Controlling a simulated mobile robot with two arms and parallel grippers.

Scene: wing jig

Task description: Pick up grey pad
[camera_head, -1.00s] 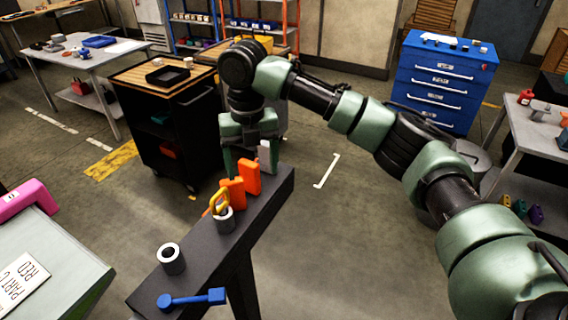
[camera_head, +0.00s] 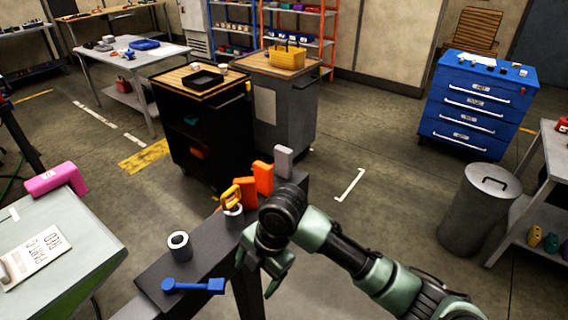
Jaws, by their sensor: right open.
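The grey pad (camera_head: 283,161) stands upright at the far end of the dark narrow bench (camera_head: 205,250), behind two orange blocks (camera_head: 262,178). My right gripper (camera_head: 256,274) is open and empty, its fingers pointing down beside the bench's right edge. It is nearer to me than the pad and apart from it. My left gripper is out of view.
A yellow clip-like piece (camera_head: 231,197) sits on a grey ring by the orange blocks. Another grey ring (camera_head: 180,246) and a blue tool (camera_head: 192,286) lie nearer on the bench.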

